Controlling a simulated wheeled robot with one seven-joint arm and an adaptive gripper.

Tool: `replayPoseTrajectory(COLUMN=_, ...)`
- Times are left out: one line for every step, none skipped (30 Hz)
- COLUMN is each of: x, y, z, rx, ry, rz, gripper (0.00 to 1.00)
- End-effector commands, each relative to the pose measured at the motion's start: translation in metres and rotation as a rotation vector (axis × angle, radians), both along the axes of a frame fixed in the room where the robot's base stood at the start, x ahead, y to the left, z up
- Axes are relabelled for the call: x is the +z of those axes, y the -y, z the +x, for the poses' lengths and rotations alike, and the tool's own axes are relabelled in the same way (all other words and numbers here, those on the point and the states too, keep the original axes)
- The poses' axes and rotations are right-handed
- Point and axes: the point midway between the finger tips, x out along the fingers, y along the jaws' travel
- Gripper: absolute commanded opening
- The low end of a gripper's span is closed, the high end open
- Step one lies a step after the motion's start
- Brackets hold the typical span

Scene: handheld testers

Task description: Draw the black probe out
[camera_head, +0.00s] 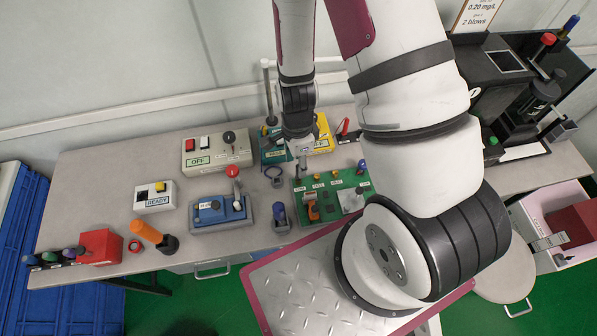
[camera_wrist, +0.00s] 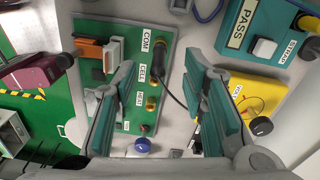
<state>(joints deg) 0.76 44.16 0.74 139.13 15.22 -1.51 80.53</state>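The green tester board (camera_head: 333,204) lies on the table in the head view, and the wrist view shows it too (camera_wrist: 128,35). My gripper (camera_wrist: 158,62) is open, with one teal-padded finger on each side of the probe; I cannot make out any contact. In the head view my gripper (camera_head: 302,152) hangs over the back left of the board, and the probe is hard to tell there.
A teal PASS tester (camera_wrist: 262,22) and a yellow tester (camera_wrist: 262,88) stand close beside the board. A blue tester with a red knob (camera_head: 220,211) and a grey OFF box (camera_head: 217,150) stand to the left. An orange-handled tool (camera_head: 150,233) stands at the table's front.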

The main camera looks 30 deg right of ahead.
Motion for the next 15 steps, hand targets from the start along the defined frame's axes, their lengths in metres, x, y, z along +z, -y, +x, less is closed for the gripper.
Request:
replayPoseTrajectory(x=-0.009, y=0.000, z=-0.002, rx=0.000, ry=-0.004, rz=0.001, gripper=0.39)
replayPoseTrajectory(x=-0.013, y=-0.001, z=-0.002, rx=0.000, ry=-0.004, rz=0.002, gripper=0.39)
replayPoseTrajectory(x=-0.019, y=-0.001, z=-0.002, rx=0.001, ry=-0.004, rz=0.001, gripper=0.39)
replayPoseTrajectory(x=-0.023, y=-0.001, z=-0.002, rx=0.000, ry=-0.004, rz=0.001, gripper=0.39)
replayPoseTrajectory(x=-0.028, y=0.000, z=-0.003, rx=0.000, ry=-0.005, rz=0.002, gripper=0.39)
replayPoseTrajectory(x=-0.033, y=0.000, z=-0.002, rx=0.000, ry=-0.003, rz=0.001, gripper=0.39)
replayPoseTrajectory(x=-0.037, y=0.000, z=-0.003, rx=0.000, ry=-0.003, rz=0.001, gripper=0.39)
replayPoseTrajectory(x=-0.041, y=0.000, z=-0.003, rx=0.001, ry=-0.003, rz=0.001, gripper=0.39)
replayPoseTrajectory(x=-0.045, y=0.000, z=-0.003, rx=0.001, ry=-0.003, rz=0.001, gripper=0.39)
replayPoseTrajectory(x=-0.048, y=0.000, z=-0.003, rx=0.001, ry=-0.002, rz=0.001, gripper=0.39)
replayPoseTrajectory(x=-0.051, y=0.000, z=-0.002, rx=0.000, ry=-0.001, rz=0.000, gripper=0.39)
replayPoseTrajectory(x=-0.055, y=0.000, z=-0.002, rx=0.000, ry=-0.002, rz=0.000, gripper=0.39)
replayPoseTrajectory(x=-0.057, y=0.000, z=-0.002, rx=0.000, ry=-0.001, rz=0.001, gripper=0.39)
replayPoseTrajectory(x=-0.058, y=0.000, z=-0.002, rx=0.000, ry=-0.001, rz=0.001, gripper=0.39)
replayPoseTrajectory(x=-0.061, y=-0.001, z=-0.003, rx=0.000, ry=-0.001, rz=0.001, gripper=0.39)
